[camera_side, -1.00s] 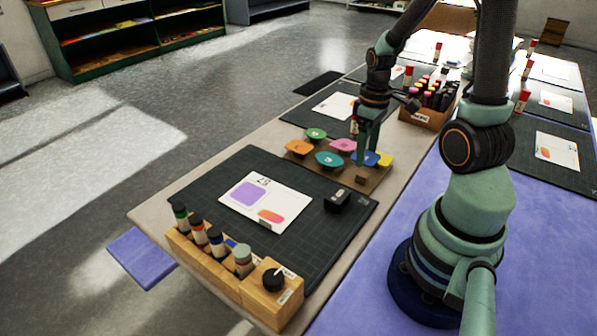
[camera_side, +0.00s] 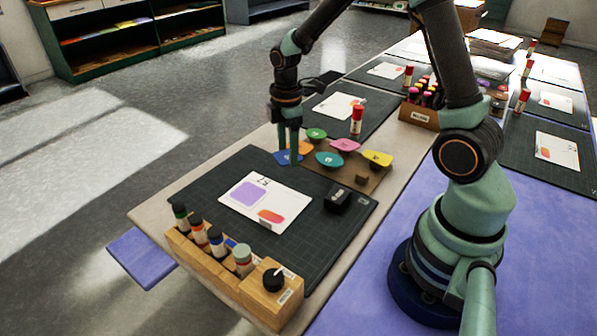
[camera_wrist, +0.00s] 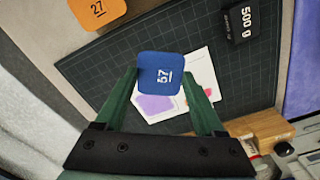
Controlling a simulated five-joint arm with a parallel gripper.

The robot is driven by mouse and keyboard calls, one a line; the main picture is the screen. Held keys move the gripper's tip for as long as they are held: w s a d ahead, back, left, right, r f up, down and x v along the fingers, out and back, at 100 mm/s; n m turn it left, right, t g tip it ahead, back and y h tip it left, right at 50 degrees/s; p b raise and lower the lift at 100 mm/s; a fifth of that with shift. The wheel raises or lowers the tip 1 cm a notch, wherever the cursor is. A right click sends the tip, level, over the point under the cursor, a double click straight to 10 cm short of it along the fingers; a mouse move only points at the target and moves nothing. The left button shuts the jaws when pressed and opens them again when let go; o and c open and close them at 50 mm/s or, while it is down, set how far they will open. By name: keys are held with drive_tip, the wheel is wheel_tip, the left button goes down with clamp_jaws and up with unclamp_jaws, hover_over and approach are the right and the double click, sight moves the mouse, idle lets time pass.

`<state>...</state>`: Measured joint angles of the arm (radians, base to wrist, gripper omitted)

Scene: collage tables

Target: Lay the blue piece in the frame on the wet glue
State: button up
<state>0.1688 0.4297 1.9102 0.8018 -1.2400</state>
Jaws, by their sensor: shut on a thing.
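My gripper (camera_side: 289,153) is shut on the blue piece (camera_side: 287,158), up in the air beside the orange piece (camera_side: 301,148). In the wrist view the blue piece (camera_wrist: 161,73), marked 57, lies between the fingertips of my gripper (camera_wrist: 165,78). The white card (camera_side: 265,202) lies on the dark cutting mat (camera_side: 225,175), with a purple patch and an orange-red patch on it. In the wrist view the blue piece partly covers the card (camera_wrist: 203,66). I cannot make out the wet glue.
A brown board (camera_side: 372,181) holds green, pink, teal, yellow and orange pieces. A black block (camera_side: 338,199), marked 500 g in the wrist view (camera_wrist: 242,20), sits on the mat's right side. A wooden rack (camera_side: 222,272) with several bottles lines the near edge.

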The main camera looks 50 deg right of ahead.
sight(249, 194)
drive_tip(key=w+a+n, duration=0.1)
drive_tip(key=a+n, duration=0.1)
drive_tip(key=a, duration=0.1)
drive_tip(key=w+a+n, duration=0.2)
drive_tip(key=a, duration=0.1)
drive_tip(key=w+a+n, duration=0.2)
drive_tip(key=a, duration=0.1)
drive_tip(key=shift+a+f, duration=0.1)
drive_tip(key=shift+f, duration=0.25)
drive_tip(key=shift+a+f, duration=0.1)
drive_tip(key=shift+f, duration=2.25)
drive_tip(key=shift+f, duration=0.85)
drive_tip(key=o, duration=0.9)
wheel_tip(249, 194, up, 7)
